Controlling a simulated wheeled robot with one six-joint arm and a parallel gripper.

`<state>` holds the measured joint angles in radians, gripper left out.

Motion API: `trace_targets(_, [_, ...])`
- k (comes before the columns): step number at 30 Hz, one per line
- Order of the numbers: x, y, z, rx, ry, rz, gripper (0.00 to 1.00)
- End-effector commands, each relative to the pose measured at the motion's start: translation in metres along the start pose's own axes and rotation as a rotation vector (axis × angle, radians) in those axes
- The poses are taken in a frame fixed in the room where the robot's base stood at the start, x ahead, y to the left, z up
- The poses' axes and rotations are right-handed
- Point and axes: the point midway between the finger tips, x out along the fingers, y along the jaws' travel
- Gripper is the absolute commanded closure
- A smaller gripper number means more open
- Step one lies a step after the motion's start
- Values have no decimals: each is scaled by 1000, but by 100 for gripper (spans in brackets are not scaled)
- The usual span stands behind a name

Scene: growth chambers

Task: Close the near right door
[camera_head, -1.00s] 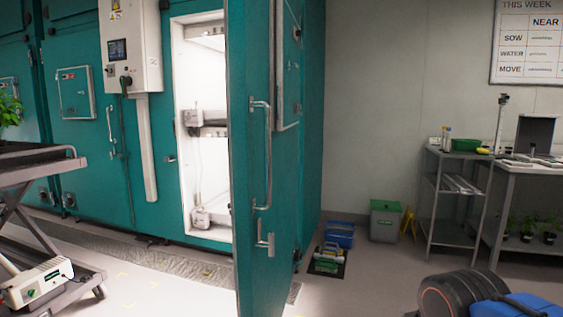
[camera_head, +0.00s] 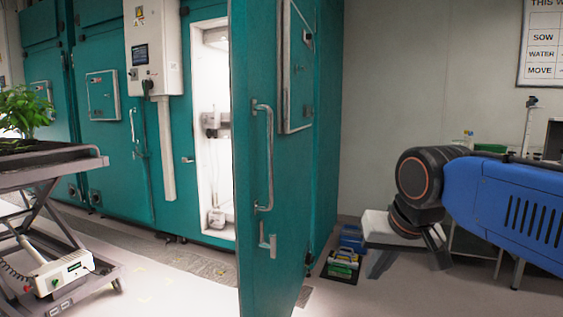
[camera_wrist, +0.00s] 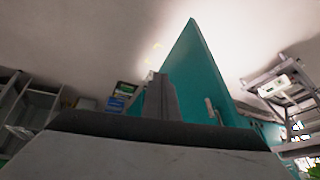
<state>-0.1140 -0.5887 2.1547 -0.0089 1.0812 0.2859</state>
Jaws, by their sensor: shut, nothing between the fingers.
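The open teal door (camera_head: 278,200) stands out from the chamber and is seen at a steep angle, with a long bar handle (camera_head: 263,158) and a small latch lever (camera_head: 267,241) on its outer face. To its left the lit white chamber opening (camera_head: 212,140) shows, partly hidden by the door. In the wrist view the door (camera_wrist: 205,85) rises just behind my gripper (camera_wrist: 158,82), whose fingers are together and empty. In the head view my arm reaches in from the right, and its end is apart from the door, over the floor to the right.
A grey lift cart (camera_head: 60,165) with a plant (camera_head: 24,112) and a white device (camera_head: 64,272) stands at left. A dark mat with blue and green boxes (camera_head: 343,262) lies on the floor right of the door. Floor in front is clear.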

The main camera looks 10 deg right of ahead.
Motion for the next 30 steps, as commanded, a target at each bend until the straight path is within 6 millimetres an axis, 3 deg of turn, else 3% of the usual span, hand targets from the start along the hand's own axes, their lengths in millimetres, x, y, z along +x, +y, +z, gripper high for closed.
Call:
trace_targets(1, [-15, -15, -27, 24, 12, -13, 100])
trace_targets(6, [-62, -63, -103, 131, 42, -56, 100])
trace_targets(12, [-112, -120, -177, 253, 67, -112, 100])
trace_targets(15, [-131, -142, -201, 302, 74, -136, 100])
trace_targets(19, [-146, -160, -220, 343, 79, -156, 100])
trace_targets(23, [-150, -167, -226, 360, 80, -163, 100])
trace_targets(30, [-126, -170, -228, 361, 78, -162, 100])
